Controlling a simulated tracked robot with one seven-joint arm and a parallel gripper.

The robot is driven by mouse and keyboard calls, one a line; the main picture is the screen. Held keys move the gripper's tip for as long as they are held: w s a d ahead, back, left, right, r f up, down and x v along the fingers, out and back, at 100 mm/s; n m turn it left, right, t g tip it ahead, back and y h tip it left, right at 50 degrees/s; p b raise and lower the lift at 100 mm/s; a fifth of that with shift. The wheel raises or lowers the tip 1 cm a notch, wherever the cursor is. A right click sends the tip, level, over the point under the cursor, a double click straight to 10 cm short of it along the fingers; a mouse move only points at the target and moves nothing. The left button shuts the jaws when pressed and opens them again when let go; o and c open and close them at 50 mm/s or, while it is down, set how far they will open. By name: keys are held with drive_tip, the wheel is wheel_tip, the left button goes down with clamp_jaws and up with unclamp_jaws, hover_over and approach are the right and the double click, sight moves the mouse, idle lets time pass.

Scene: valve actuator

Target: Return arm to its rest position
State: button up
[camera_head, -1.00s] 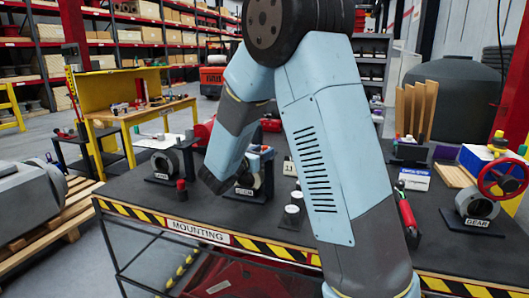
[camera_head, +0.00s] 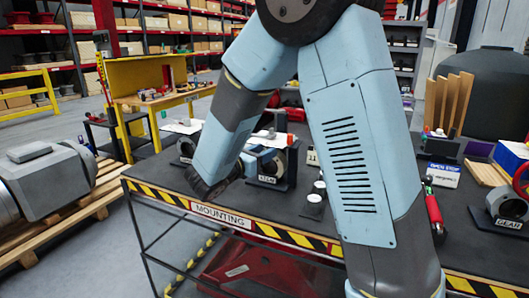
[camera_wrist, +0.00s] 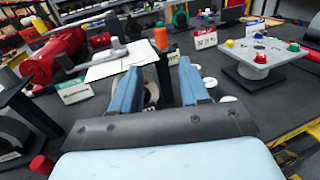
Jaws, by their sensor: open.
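My arm is bent across the middle of the head view, its elbow high and its forearm reaching down to the left over the dark worktable (camera_head: 310,222). My gripper (camera_wrist: 160,88) shows in the wrist view as two blue fingers set wide apart. It is open, with nothing held between them. A grey ring-shaped part on a stand (camera_wrist: 151,94) appears beyond and partly behind the fingers. In the head view, a labelled grey ring stand (camera_head: 285,172) is close to the arm's end. The fingers are hard to make out there.
A grey motor (camera_head: 50,180) sits on a wooden pallet (camera_head: 60,232) at left. The wrist view shows a red machine (camera_wrist: 62,55) and a button panel (camera_wrist: 262,58). Shelves and a yellow bench (camera_head: 130,85) stand behind.

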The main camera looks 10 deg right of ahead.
drive_tip(key=shift+d, duration=0.1)
drive_tip(key=s+d+r+m+g+y, duration=0.35)
drive_tip(key=s+d+m+g, duration=0.55)
drive_tip(key=s+d+m, duration=0.55)
drive_tip(key=s+a+r+m+t+y, duration=0.1)
drive_tip(key=s+m+y, duration=0.4)
drive_tip(key=s, duration=0.1)
drive_tip(key=s+a+r+m+t+y, duration=0.2)
drive_tip(key=s+m+y, duration=0.3)
drive_tip(key=s+m, duration=0.1)
drive_tip(key=shift+s, duration=0.8)
